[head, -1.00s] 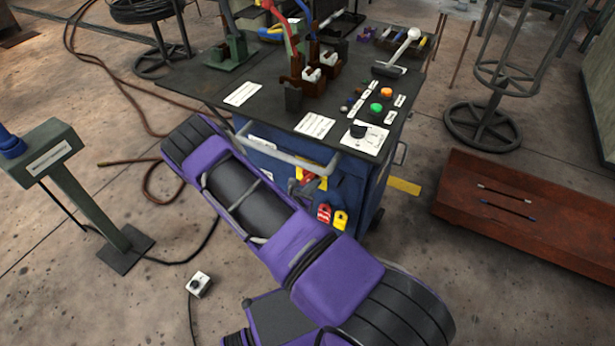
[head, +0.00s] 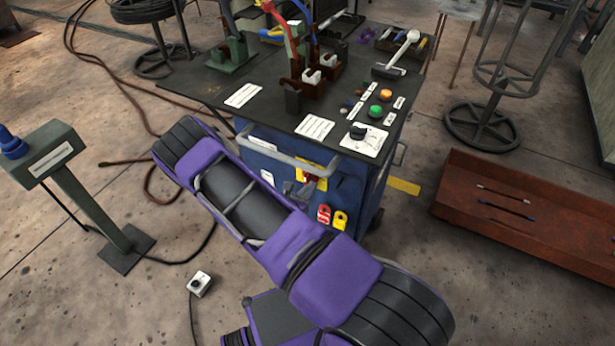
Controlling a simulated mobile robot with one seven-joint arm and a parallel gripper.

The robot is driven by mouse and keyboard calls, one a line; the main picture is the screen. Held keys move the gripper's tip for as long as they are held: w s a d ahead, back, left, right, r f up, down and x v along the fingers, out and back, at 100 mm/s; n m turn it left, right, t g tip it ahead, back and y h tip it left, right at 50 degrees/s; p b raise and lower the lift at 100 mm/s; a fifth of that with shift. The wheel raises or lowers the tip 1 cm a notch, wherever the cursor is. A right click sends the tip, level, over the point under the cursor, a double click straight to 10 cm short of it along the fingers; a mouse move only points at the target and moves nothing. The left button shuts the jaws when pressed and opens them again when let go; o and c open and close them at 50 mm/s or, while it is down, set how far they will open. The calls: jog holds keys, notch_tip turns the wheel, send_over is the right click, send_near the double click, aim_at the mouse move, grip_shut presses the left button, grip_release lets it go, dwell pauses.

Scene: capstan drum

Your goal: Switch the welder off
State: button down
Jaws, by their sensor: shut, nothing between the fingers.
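A blue cabinet (head: 357,190) with a dark top stands in the centre. I take it to be the welder, but cannot read its labels. On its front face is a yellow plate (head: 319,184) with a small red part (head: 309,183), partly covered. My gripper (head: 299,192) shows as a small grey shape close in front of that plate, shut and empty; I cannot tell whether it touches the red part. My purple arm hides part of the cabinet front. On the top are a green button (head: 376,110), an orange button (head: 386,95) and a black knob (head: 358,132) on a white plate.
A grey rail (head: 290,158) runs along the cabinet front. Red (head: 323,214) and yellow (head: 340,220) tags hang low on it. A green pedestal (head: 85,205) stands left, a rusty tray (head: 530,220) right. A small white box (head: 200,284) with a cable lies on the floor.

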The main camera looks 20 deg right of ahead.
jog(key=shift+p+v, duration=0.8)
jog(key=shift+v, duration=2.05)
